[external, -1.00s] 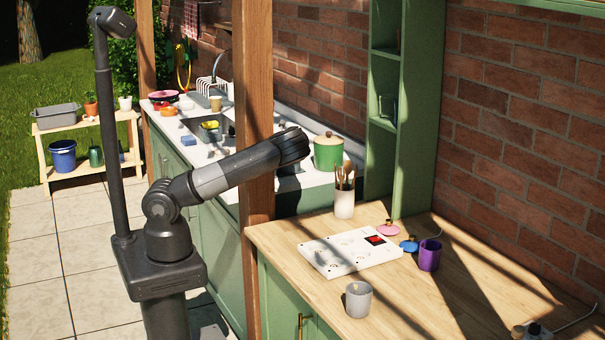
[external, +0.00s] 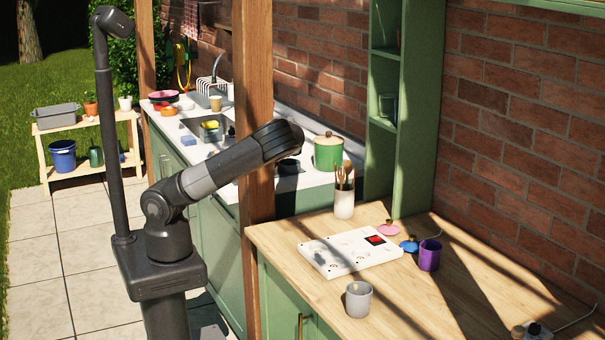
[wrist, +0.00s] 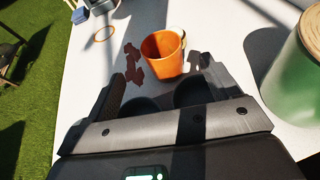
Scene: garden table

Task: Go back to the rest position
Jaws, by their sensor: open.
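My gripper (wrist: 165,86) shows in the wrist view with its two fingers spread apart and nothing between them. An orange cup (wrist: 161,60) stands on the white counter just beyond the fingertips, apart from them as far as I can see. In the external view my arm slants up to the right from its base, in front of the wooden post. My gripper is hidden there behind the arm's end.
A green pot (external: 328,154) with a wooden lid stands close to the arm's end; it also shows in the wrist view (wrist: 296,75). A utensil holder (external: 344,204), white panel (external: 322,262), grey cup (external: 358,300) and purple cup (external: 429,256) stand on the wooden counter.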

